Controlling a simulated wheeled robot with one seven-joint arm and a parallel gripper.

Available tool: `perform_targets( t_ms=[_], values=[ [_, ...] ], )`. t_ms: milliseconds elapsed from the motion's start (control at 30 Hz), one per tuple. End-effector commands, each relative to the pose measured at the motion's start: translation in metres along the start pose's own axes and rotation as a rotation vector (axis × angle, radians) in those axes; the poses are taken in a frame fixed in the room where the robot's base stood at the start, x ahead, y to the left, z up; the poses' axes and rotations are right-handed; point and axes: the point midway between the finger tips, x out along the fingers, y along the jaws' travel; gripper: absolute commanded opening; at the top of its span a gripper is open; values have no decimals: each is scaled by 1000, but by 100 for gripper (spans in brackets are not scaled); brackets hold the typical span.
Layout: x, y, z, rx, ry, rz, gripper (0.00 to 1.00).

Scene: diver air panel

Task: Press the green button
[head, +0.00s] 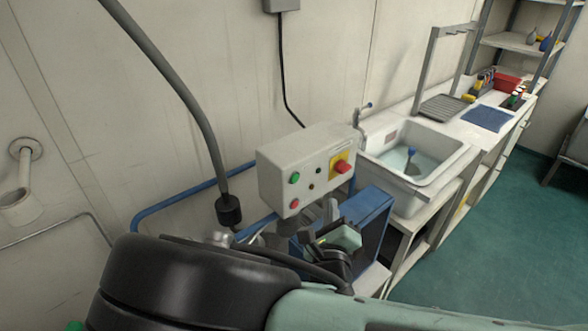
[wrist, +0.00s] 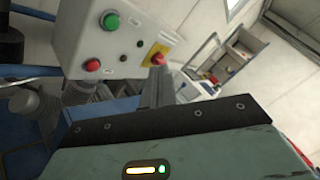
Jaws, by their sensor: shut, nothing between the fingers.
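The green button (head: 295,177) is at the upper left of the front face of a pale control box (head: 272,183) in the head view. In the wrist view the green button (wrist: 111,21) is near the top, left of centre, and unobstructed. My gripper (head: 331,208) is below and to the right of the green button, in front of the box's lower part, apart from the button. In the wrist view my gripper (wrist: 157,76) points up toward the box's lower right, with its fingers shut and empty.
A red button (head: 294,203) sits below the green one. A red emergency knob on a yellow plate (head: 342,166) is at the box's right. Blue pipe (head: 180,199) and blue metalwork (head: 372,212) surround the box. A sink (head: 418,150) stands to the right.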

Motion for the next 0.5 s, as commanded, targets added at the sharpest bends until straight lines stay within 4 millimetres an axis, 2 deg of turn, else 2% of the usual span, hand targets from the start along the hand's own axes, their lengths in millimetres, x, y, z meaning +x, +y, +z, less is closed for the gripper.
perform_targets(
  t_ms=[333, 500],
  values=[
    [1, 1, 0, -1, -1, 1, 0],
    [7, 6, 4, 3, 1, -1, 0]
  ],
)
